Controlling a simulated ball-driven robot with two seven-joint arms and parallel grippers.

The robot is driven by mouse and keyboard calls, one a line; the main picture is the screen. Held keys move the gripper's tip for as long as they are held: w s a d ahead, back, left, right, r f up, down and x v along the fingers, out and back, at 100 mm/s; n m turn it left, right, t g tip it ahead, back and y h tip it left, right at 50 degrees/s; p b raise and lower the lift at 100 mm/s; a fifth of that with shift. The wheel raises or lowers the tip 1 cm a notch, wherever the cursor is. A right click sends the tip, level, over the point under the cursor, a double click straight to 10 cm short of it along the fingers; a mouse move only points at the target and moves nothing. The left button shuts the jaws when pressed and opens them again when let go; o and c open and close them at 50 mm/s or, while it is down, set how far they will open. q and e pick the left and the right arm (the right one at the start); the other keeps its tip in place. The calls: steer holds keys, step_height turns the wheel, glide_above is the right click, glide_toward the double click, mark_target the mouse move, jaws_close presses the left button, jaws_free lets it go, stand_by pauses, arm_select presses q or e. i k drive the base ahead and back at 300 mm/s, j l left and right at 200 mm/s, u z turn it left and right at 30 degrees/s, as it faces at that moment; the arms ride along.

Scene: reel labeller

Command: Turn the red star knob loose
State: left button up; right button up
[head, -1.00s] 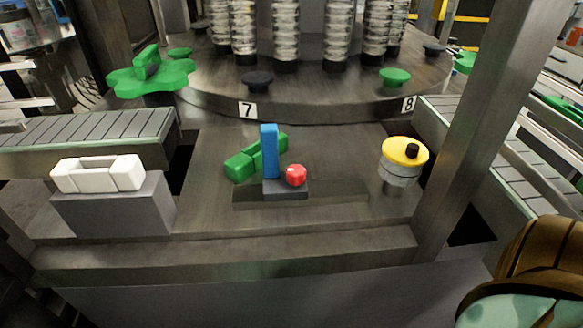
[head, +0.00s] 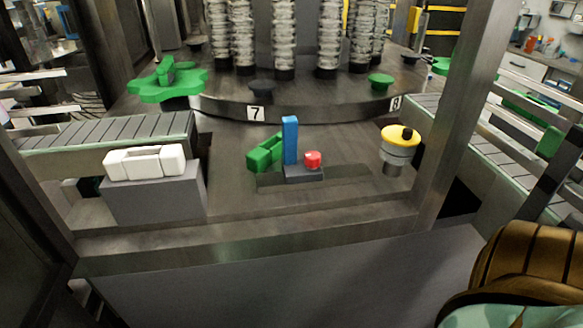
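The red star knob (head: 312,159) sits on a small dark block (head: 304,174) on the metal deck, just right of an upright blue bar (head: 290,140). A green block-shaped part (head: 265,153) lies behind and left of the blue bar. The knob is small here, and whether it is tight or loose cannot be seen. Neither gripper is in view. A brown and pale green rounded shape fills the lower right corner, and I cannot tell what it is.
A white handled part (head: 145,163) rests on a grey block (head: 155,195) at left. A yellow-topped knob (head: 400,137) stands right. Conveyors (head: 105,133) flank the deck. A steel post (head: 465,110) rises at right. The turntable (head: 320,103) carries clear columns behind.

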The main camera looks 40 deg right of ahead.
mark_target(312, 159)
steer(key=j+z, duration=0.15)
steer(key=z, duration=1.75)
